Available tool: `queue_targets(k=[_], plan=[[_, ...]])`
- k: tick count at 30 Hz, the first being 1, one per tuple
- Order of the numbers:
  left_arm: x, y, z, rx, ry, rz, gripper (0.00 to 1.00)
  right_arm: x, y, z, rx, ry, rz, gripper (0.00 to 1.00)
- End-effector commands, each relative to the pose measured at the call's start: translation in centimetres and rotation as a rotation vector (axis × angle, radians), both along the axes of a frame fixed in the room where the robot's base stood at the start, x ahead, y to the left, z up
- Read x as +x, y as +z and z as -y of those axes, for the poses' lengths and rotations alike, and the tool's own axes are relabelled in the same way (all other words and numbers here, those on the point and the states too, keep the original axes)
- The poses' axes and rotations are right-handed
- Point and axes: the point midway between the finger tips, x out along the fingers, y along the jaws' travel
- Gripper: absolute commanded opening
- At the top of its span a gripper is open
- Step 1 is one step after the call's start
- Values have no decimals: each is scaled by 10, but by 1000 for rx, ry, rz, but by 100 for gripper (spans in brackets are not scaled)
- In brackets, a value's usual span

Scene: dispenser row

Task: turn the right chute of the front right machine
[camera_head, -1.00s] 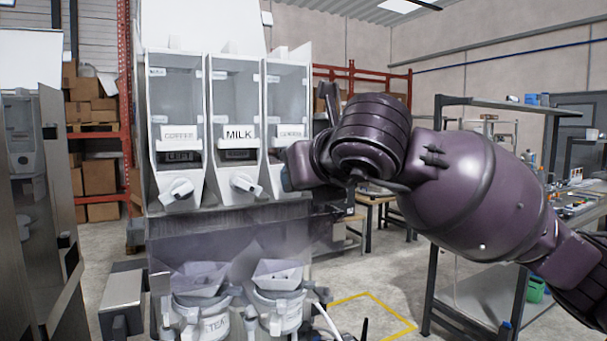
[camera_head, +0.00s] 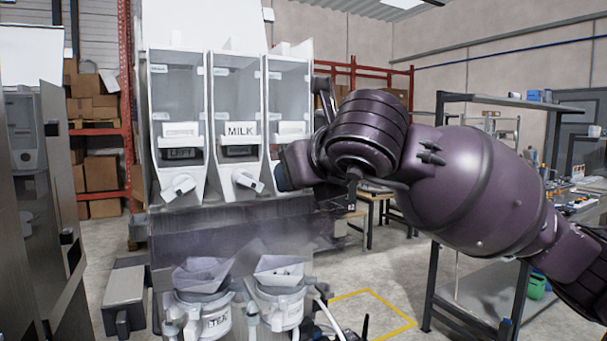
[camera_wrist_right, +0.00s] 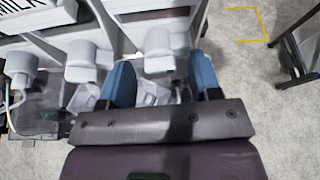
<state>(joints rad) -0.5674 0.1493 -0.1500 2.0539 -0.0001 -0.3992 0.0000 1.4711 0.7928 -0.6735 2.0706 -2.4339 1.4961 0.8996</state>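The front right machine (camera_head: 225,222) stands left of centre in the head view, with three clear canisters above white chutes. The left chute (camera_head: 178,186) and the middle chute (camera_head: 246,181) are visible and point down at a slant. The right chute is hidden behind my right gripper (camera_head: 283,178) in the head view. In the right wrist view the right chute (camera_wrist_right: 160,50) lies just ahead of and between the two blue fingertips of my right gripper (camera_wrist_right: 161,75). The fingers are apart; I cannot tell whether they touch it. My left gripper is not in view.
The middle chute (camera_wrist_right: 88,62) sits close beside the left-hand finger in the wrist view. Another machine (camera_head: 25,155) stands at far left. A dark-framed shelf (camera_head: 437,200) stands behind my right arm.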

Motion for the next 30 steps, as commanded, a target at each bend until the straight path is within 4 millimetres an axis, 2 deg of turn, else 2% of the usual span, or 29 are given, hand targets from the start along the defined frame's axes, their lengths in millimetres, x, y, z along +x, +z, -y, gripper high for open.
queue_targets(k=[8, 11, 24, 30], plan=[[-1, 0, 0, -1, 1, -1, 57, -5, 3, 2, 1, 0, 2, 57], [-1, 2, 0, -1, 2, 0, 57, -15, 8, 5, 1, 0, 3, 57], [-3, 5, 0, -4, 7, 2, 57, -79, 36, 29, 1, 2, 3, 57], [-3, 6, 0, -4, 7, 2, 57, -92, 41, 34, 0, 0, 1, 57]])
